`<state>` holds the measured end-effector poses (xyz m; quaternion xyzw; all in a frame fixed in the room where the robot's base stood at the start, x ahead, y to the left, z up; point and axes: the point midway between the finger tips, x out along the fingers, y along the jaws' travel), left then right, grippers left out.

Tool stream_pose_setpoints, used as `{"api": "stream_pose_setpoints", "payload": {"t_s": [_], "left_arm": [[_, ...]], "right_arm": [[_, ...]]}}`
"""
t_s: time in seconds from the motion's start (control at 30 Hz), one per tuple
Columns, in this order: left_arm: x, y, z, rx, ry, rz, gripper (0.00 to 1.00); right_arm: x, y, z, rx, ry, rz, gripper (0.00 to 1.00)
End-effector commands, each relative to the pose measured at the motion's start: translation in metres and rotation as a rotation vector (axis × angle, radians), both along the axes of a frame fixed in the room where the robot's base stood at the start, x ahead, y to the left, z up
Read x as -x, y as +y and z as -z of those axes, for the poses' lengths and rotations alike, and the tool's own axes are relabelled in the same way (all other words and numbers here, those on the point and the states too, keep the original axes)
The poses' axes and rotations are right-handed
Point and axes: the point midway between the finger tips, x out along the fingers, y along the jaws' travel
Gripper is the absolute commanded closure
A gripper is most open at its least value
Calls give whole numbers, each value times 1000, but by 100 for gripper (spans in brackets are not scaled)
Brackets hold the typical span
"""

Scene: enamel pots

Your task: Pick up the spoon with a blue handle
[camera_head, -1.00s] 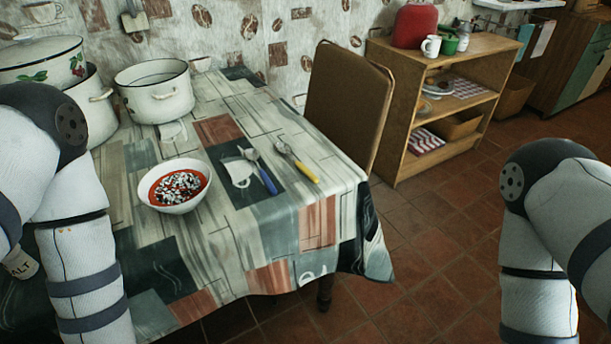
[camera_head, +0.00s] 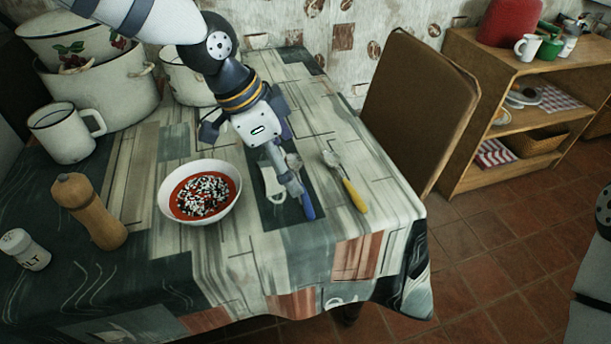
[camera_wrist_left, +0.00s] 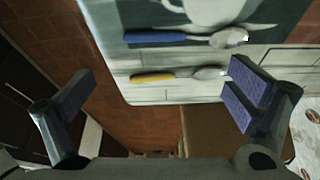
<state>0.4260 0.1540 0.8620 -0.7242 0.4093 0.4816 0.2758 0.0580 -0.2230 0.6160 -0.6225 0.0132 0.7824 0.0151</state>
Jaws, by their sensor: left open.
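The spoon with a blue handle (camera_head: 308,208) lies on a dark printed patch of the tablecloth. Its handle end points to the front edge, and my left gripper hides much of the rest. In the left wrist view the blue handle (camera_wrist_left: 155,36) lies to the left and the metal bowl to the right. My left gripper (camera_head: 287,152) is above this spoon, open and empty. In the wrist view its fingers (camera_wrist_left: 163,97) are wide apart, with neither spoon between the pads. My right gripper is out of view.
A spoon with a yellow handle (camera_head: 355,195) lies just right of the blue one. A bowl of red food (camera_head: 165,205) stands to the left. A mug (camera_head: 62,135), pepper mill (camera_head: 92,212), salt shaker (camera_head: 25,250) and pots (camera_head: 110,95) are further left. A chair (camera_head: 420,105) stands behind.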

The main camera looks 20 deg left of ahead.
Motion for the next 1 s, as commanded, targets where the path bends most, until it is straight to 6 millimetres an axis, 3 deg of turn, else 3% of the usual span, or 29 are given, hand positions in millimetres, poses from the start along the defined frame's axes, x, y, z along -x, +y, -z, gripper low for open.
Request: {"api": "stream_pose_setpoints", "payload": {"t_s": [0.03,0.23,0.4,0.7,0.93,1.0], "left_arm": [[-1,-3,17,-1,13,1,2],[-4,-12,40,0,8,0,2],[-4,-23,71,-1,7,0,2],[-7,-27,78,1,-1,-2,2],[-7,-27,78,1,0,-2,51],[-7,-26,78,1,0,-2,51]], "right_arm": [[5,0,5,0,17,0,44],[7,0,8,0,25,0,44],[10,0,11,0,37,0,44],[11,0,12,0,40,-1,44],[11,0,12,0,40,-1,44],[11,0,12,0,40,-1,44]]}}
